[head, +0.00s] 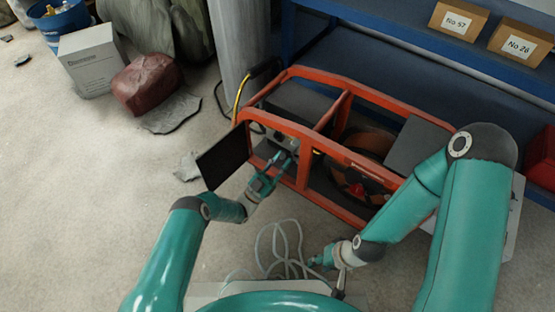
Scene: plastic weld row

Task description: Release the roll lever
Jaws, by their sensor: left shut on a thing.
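An orange-framed machine (325,80) stands on the floor at the centre, with a small grey front panel (287,141) at its left end. My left gripper (286,160) reaches up to this panel and is shut on a small part there, apparently the roll lever. The fingers hide most of that part, so I cannot tell its angle. My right gripper (318,262) is low in front of the machine, beside a loose pale hose. It is small and partly covered by its own wrist, so its opening is unclear.
The pale hose (268,240) lies coiled on the floor between my arms. A dark flat panel (221,156) sticks out at the machine's left. A blue shelf with cardboard boxes (458,20) is behind. A white box (90,62) and dark red bag (146,84) stand left.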

